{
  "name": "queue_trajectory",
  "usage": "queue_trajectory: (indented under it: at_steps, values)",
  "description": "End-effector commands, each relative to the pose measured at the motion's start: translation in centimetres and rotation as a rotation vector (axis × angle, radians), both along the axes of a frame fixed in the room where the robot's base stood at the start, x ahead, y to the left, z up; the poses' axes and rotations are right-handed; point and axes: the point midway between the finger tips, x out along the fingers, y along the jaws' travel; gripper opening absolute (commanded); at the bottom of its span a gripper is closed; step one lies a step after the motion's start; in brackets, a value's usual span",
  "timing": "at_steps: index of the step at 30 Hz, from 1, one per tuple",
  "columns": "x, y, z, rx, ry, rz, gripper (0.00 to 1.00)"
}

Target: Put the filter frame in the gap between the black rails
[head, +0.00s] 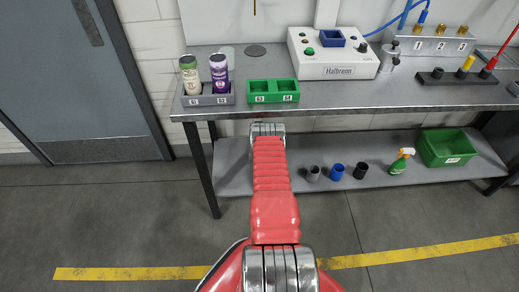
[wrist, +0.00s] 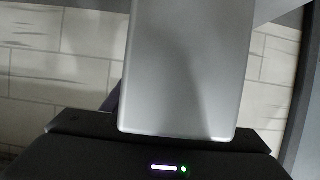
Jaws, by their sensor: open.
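I cannot make out the filter frame or the gap between black rails in either view. My red arm reaches forward to the front edge of the grey bench (head: 340,100), and its far end is hidden from the head view. In the wrist view, the dark housing of my gripper (wrist: 165,150) fills the bottom, with a small white light bar and a green light. A plain silver-grey slab stands upright in front of it; I cannot tell what it is. My gripper is open, and its fingertips cannot be made out.
On the bench are a grey holder (head: 208,98) with two cans, a green two-slot tray (head: 273,91), a white Halbrom box (head: 338,68) and a black plug block (head: 455,77). The lower shelf (head: 330,183) holds several cups, a spray bottle (head: 401,162) and a green bin (head: 447,148).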

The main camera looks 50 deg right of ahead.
Motion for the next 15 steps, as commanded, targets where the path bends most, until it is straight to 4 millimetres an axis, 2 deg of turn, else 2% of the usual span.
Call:
queue_trajectory:
  at_steps: [7,15]
  values:
    - [-0.7,0.8,0.6,0.0,0.0,0.0,0.53]
    - [-2.4,2.8,1.6,0.001,0.001,0.0,0.53]
